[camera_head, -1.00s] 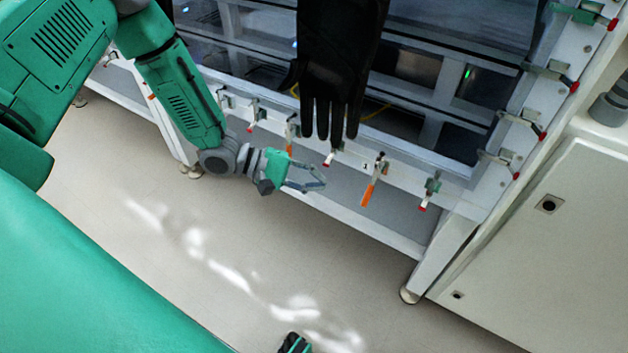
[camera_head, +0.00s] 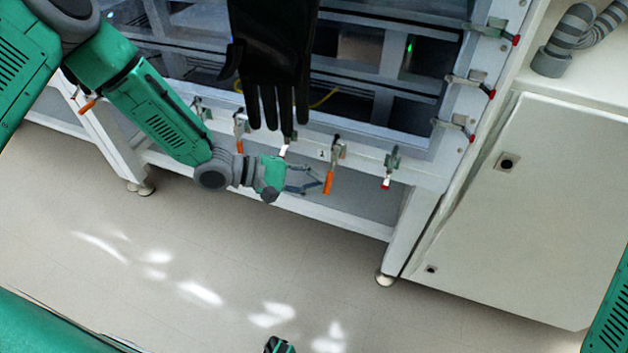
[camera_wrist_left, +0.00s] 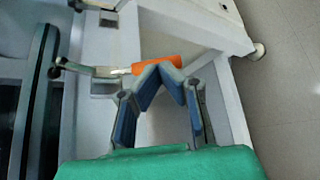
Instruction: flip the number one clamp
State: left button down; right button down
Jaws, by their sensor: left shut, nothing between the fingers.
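The number one clamp (camera_head: 337,151) is on the white frame's lower rail, beside a small "1" label. Its orange handle (camera_head: 328,182) hangs downward. My left gripper (camera_head: 321,184) is just left of the handle in the head view, fingers pointing at it. In the left wrist view, the fingertips (camera_wrist_left: 163,68) meet and are shut on nothing. The orange handle (camera_wrist_left: 156,65) lies right at the tips, partly hidden by them; I cannot tell whether they touch.
A black glove (camera_head: 272,60) hangs over the rail left of the clamp. A red-tipped clamp (camera_head: 390,168) sits to the right, and another orange-handled clamp (camera_head: 240,130) to the left. A white cabinet (camera_head: 515,220) stands at right. The floor in front is clear.

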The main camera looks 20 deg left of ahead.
pick_arm(q)
jog(key=shift+f, duration=0.1)
jog(key=shift+w+d+f+m+b, duration=0.15)
jog(key=shift+m+b, duration=0.15)
jog(key=shift+t, duration=0.3)
jog(key=shift+w+f+m+t+h, duration=0.3)
jog(key=shift+w+f+m, duration=0.2)
jog(key=shift+w+f, duration=0.35)
jog(key=shift+w+r, duration=0.15)
jog(key=shift+w, duration=0.05)
